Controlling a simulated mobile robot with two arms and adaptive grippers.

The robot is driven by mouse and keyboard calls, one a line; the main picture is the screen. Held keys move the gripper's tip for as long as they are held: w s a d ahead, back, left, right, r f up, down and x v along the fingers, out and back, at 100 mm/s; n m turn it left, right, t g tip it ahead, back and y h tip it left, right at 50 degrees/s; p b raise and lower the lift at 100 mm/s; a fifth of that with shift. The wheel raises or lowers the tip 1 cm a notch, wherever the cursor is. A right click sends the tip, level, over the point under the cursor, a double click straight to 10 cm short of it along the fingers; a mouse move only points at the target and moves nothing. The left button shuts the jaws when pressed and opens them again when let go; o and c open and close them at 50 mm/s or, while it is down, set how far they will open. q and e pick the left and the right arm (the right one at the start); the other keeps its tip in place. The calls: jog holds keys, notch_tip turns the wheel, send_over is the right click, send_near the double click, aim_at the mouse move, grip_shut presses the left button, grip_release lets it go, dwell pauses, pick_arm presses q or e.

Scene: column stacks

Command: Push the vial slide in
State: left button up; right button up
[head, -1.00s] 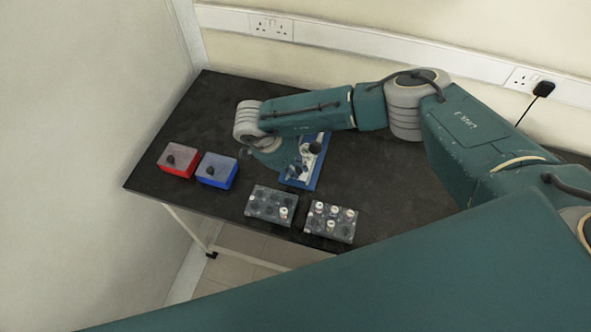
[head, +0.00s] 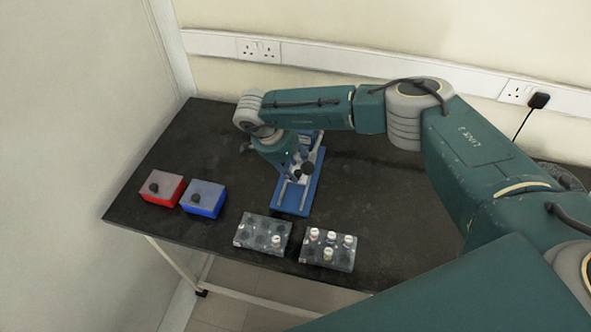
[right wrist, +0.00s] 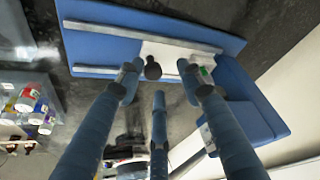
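The vial slide has a blue base (head: 291,208) with two metal rails and a pale carriage with a dark knob (head: 308,168). In the right wrist view the blue base (right wrist: 95,45) lies across the top, with the pale carriage (right wrist: 178,53) and its dark knob (right wrist: 152,68). My right gripper (right wrist: 160,84) is open over the slide's near rail, one fingertip on each side of the knob and a third finger lower down. I cannot tell whether a finger touches the knob or carriage. In the head view my right wrist partly hides the slide. My left gripper is not in view.
A red box (head: 162,188) and a blue box (head: 203,199) sit left of the slide. Two grey racks with vials, a left one (head: 262,234) and a right one (head: 329,250), stand along the front edge. The black bench (head: 190,140) is clear at the back left.

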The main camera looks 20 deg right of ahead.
jog(key=shift+f, duration=0.15)
jog(key=shift+a, duration=0.15)
jog(key=w+v, duration=0.1)
jog(key=v, duration=1.1)
jog(key=shift+s, duration=0.45)
